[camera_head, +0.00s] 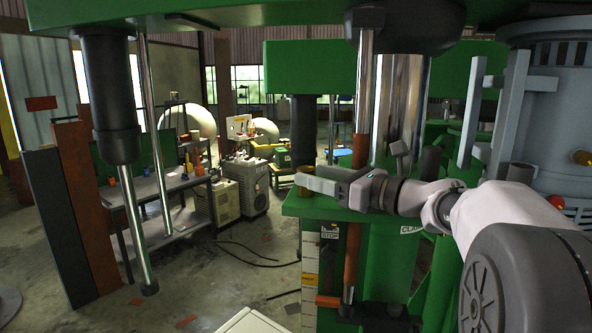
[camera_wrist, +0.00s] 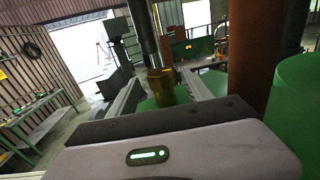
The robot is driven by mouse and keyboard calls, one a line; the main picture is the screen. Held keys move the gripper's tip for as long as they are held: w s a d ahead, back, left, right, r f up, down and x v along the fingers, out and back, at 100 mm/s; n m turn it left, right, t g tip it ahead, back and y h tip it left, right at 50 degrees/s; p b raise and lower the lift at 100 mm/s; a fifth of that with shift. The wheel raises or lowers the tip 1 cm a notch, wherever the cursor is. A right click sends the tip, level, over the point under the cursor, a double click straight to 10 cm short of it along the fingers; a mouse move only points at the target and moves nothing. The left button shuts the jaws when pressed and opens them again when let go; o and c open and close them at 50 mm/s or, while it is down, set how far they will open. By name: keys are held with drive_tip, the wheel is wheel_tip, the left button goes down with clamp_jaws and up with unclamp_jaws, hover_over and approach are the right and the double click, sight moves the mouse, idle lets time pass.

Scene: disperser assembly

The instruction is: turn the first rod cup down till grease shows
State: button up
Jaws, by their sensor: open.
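A small brass-yellow cup (camera_wrist: 160,88) stands upright at the foot of a dark, shiny rod (camera_wrist: 144,32) in the wrist view. In the head view a small brown-brass cup (camera_head: 306,174) shows at the green ledge, just behind my fingertips. My gripper (camera_head: 318,184) is level and points left over this ledge. In the wrist view my gripper's two fingers (camera_wrist: 162,90) are apart, one on each side of the cup. I cannot tell whether either finger touches it. I see no grease on the cup.
A rust-brown post (camera_wrist: 266,62) and a green cylinder (camera_wrist: 300,95) stand close on the right in the wrist view. In the head view a green machine beam (camera_head: 310,68) hangs above. A large grey motor housing (camera_head: 555,105) stands at right. A workbench (camera_head: 165,183) stands back left.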

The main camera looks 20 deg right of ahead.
drive_tip(key=x, duration=0.6)
clamp_jaws()
